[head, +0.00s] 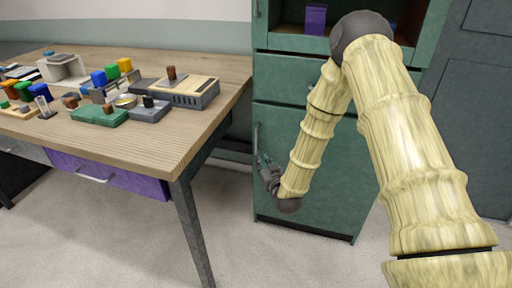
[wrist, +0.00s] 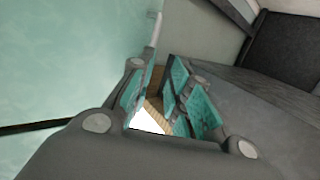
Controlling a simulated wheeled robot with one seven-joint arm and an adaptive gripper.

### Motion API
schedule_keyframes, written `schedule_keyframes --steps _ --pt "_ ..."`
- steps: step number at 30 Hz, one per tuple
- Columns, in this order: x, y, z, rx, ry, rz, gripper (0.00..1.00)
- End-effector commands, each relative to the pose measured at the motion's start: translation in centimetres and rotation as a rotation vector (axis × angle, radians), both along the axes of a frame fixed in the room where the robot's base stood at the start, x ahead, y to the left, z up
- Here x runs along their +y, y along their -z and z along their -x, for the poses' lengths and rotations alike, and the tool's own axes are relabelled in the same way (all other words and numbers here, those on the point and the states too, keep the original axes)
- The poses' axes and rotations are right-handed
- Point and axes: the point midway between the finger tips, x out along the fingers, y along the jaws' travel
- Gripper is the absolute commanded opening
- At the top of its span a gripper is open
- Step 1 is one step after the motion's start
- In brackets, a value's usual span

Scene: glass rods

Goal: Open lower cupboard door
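The lower cupboard door (head: 335,165) is the green front panel below a drawer in the head view, and it looks shut. Its upright handle (head: 256,138) is at the door's left edge. My gripper (head: 264,165) is at that left edge, just below the visible part of the handle. In the wrist view, the pale door face (wrist: 60,60) fills the left, and a light handle bar (wrist: 153,32) runs down behind the left finger. My gripper's teal fingers (wrist: 155,92) stand apart with a gap between them. I cannot tell whether the handle's lower end lies between them.
A wooden table (head: 210,62) stands left of the cupboard, with blocks and small devices on it and a purple drawer (head: 110,177) below. Its dark leg (head: 192,230) is near my gripper. An open shelf (head: 290,45) is above. The floor (head: 250,262) before the cupboard is clear.

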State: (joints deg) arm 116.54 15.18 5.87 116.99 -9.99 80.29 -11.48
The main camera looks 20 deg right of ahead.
Motion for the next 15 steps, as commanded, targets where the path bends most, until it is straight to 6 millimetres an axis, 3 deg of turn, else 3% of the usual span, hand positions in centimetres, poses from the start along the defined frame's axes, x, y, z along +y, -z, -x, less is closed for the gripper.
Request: schedule_keyframes --steps 3,6,15 --pt "-0.8 -1.7 -2.0 -0.095 0.013 0.005 0.19" --pt "-1.1 -2.8 -2.8 -0.135 0.019 0.009 0.19" --pt "-1.2 -3.2 -5.8 -0.149 0.021 0.010 0.19"
